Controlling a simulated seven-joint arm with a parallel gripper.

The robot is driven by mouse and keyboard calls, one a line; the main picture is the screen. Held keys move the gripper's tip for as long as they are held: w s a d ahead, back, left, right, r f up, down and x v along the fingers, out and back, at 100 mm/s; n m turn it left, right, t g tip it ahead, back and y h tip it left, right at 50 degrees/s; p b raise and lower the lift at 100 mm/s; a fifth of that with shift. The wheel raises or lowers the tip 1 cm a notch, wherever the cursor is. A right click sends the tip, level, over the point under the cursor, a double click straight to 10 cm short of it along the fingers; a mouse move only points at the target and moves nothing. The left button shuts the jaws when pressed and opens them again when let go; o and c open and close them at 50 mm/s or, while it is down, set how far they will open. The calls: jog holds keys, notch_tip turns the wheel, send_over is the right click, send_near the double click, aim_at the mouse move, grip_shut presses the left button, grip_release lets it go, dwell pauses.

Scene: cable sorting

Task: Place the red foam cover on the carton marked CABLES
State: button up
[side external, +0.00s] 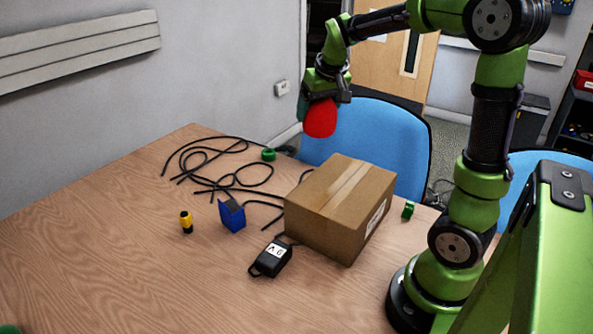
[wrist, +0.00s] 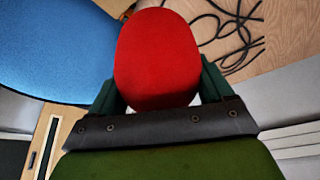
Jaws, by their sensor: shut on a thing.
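The red foam cover (side external: 320,118) is held in my gripper (side external: 322,100), high above the back edge of the table. In the wrist view the red foam cover (wrist: 156,60) sits between the two dark green fingers of my gripper (wrist: 158,92). A closed brown carton (side external: 340,206) with a tape strip along its top stands on the table, below and to the right of my gripper. It has a white label on its right side, but the writing is too small to read. The cover is well clear of the carton.
Black cables (side external: 225,175) lie loose left of the carton. A blue box (side external: 232,216), a yellow-and-black item (side external: 186,222) and a black adapter (side external: 271,258) are in front. Green pieces (side external: 408,210) lie near the carton. A blue chair (side external: 385,125) stands behind.

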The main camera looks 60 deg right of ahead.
jog(key=s, duration=0.2)
jog(key=s+a+r+n, duration=0.1)
jog(key=s, duration=0.1)
jog(key=s+a+n, duration=0.1)
jog(key=s, duration=0.1)
jog(key=shift+s+a+r+y, duration=0.1)
jog(key=shift+a+r+y, duration=0.1)
jog(key=shift+y, duration=0.2)
jog(key=n+y, duration=0.1)
jog(key=n, duration=0.3)
send_over(341, 183)
jog(key=shift+t, duration=0.3)
jog(key=shift+s+f, duration=0.1)
jog(key=shift+f, duration=4.8)
jog(key=shift+f, duration=0.2)
jog(key=o, duration=0.9)
